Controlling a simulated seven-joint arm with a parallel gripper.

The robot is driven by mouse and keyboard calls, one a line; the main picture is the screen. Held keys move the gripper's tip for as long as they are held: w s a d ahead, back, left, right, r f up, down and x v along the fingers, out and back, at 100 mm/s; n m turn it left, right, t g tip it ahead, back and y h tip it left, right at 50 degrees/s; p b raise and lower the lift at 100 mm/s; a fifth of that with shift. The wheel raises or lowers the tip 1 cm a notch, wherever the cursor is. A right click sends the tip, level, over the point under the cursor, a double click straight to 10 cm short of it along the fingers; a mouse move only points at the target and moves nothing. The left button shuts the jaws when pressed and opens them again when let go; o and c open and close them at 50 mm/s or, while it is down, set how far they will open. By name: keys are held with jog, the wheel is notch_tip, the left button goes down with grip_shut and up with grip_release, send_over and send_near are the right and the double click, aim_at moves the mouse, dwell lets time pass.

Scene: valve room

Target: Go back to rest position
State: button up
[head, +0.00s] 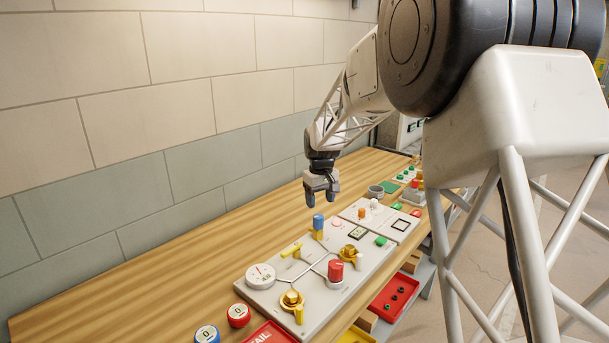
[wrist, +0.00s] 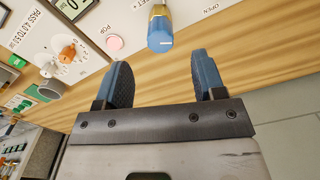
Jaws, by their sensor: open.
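My gripper (head: 322,198) hangs above the wooden bench at the end of my arm, fingers pointing down. In the wrist view my gripper (wrist: 164,84) shows two blue fingers set apart, with nothing between them. A valve panel (head: 352,277) lies on the bench in front of and below it. On the panel a blue-topped knob (head: 318,225) stands just below the fingers in the head view; it also shows in the wrist view (wrist: 160,35), ahead of the fingertips and apart from them.
The panel carries a gauge (head: 261,276), a red knob (head: 335,270) and yellow valve handles (head: 291,299). Red and blue round counters (head: 238,315) sit at the near end. A red tray (head: 393,297) is below the bench edge. The wall (head: 180,130) runs behind; bare bench (head: 150,270) lies left.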

jog(key=s+d+r+m+t, duration=0.1)
jog(key=s+d+r, duration=0.3)
jog(key=s, duration=0.9)
jog(key=s+d+r+m, duration=0.2)
jog(key=s+r, duration=0.5)
jog(key=s, duration=0.6)
jog(key=s+d+f+m, duration=0.1)
jog(key=s+f, duration=0.1)
jog(key=s, duration=1)
jog(key=s+d+f+m+t, duration=0.1)
jog(key=s, duration=1.2)
jog(key=shift+s+f+t, duration=0.2)
jog(key=shift+f+t, duration=0.1)
jog(key=shift+f, duration=0.1)
jog(key=shift+d, duration=0.1)
